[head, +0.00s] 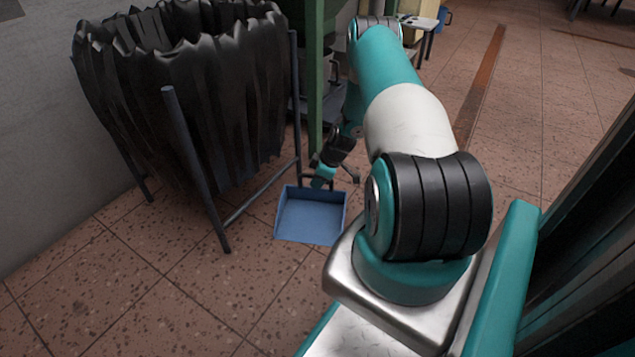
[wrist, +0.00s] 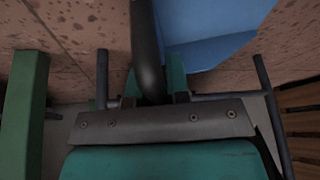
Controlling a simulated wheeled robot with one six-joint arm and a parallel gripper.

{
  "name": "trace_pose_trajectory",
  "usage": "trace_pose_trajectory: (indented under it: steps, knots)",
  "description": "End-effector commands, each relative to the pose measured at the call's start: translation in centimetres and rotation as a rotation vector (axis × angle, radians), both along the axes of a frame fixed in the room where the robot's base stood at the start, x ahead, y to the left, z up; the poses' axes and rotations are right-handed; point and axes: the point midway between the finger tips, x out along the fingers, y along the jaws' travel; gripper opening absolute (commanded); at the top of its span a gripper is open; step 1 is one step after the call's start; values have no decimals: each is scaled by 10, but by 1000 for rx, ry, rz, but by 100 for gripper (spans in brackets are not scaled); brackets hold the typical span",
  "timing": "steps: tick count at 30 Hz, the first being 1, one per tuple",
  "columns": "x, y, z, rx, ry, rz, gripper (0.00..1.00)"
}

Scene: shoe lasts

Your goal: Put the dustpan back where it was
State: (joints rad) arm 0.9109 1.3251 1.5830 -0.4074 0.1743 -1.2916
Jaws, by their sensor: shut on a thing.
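The blue dustpan (head: 311,218) is low at the floor, just right of the bag stand, with its open pan facing up. I cannot tell whether it touches the tiles. My gripper (head: 326,178) is at the dustpan's back edge, shut on its handle. In the wrist view the dark handle (wrist: 146,45) runs down into my gripper (wrist: 155,92), and part of the blue pan (wrist: 210,35) shows beyond it. The gripped part of the handle is mostly hidden.
A stand with a black ragged bag (head: 190,100) is close on the left, its metal leg (head: 197,170) near the pan. A green post (head: 316,90) rises behind my gripper. It seems to show at the wrist view's left (wrist: 22,115). Tiled floor (head: 150,300) is clear in front.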

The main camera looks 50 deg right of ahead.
Motion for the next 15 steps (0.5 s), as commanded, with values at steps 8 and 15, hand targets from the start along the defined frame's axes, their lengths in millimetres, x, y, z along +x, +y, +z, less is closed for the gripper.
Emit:
trace_pose_trajectory:
  steps: [8, 15]
  knots:
    - [0, 0, -1, 0, 0, 0, 42]
    - [0, 0, 0, 0, 0, -1, 42]
